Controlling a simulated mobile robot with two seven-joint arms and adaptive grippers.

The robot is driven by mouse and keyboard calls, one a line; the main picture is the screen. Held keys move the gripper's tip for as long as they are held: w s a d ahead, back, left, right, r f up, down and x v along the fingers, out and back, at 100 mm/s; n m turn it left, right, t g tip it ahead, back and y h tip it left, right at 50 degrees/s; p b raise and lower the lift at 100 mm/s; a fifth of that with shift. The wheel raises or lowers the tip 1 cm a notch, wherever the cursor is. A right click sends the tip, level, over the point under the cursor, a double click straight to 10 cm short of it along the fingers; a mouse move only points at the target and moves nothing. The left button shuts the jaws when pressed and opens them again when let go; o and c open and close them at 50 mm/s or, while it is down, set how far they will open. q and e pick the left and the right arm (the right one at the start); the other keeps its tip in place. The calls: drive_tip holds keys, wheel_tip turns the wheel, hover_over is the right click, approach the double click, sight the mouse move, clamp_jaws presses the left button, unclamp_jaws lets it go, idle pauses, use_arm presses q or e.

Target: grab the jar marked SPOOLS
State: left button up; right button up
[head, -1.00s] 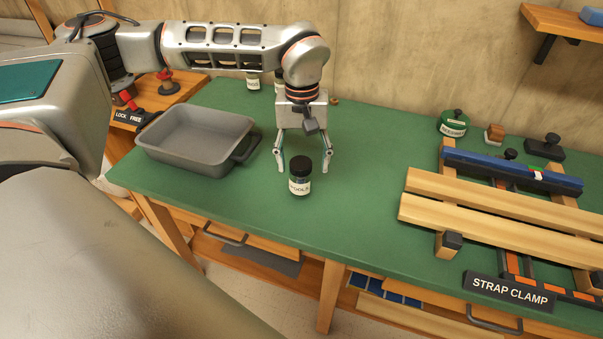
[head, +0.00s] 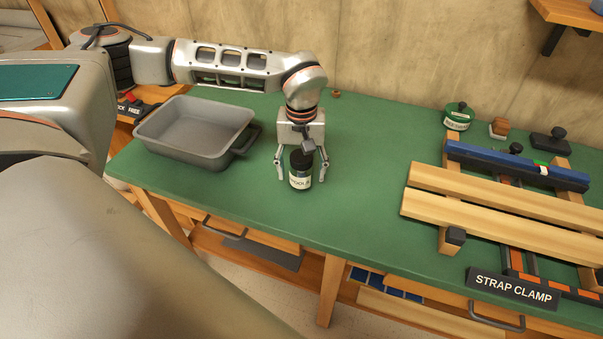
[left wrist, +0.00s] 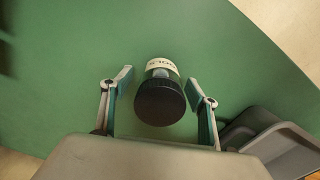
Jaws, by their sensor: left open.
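The SPOOLS jar (head: 300,181) is a small dark jar with a black lid and a white label, upright on the green bench top near its front edge. Only the end of its label word shows clearly. My left gripper (head: 301,178) is open, with one finger on each side of the jar. In the left wrist view the black lid (left wrist: 160,102) lies between the two fingertips of the left gripper (left wrist: 166,84), with a gap on both sides. My right gripper is not in view.
A grey tray (head: 180,148) stands left of the jar on the green bench (head: 360,140). Wooden bars (head: 500,205) of a strap clamp lie at the right. The bench between jar and clamp is clear.

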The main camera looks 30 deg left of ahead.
use_arm(q)
drive_tip(key=c, duration=1.3)
drive_tip(key=shift+r, duration=0.1)
drive_tip(key=shift+c, duration=0.2)
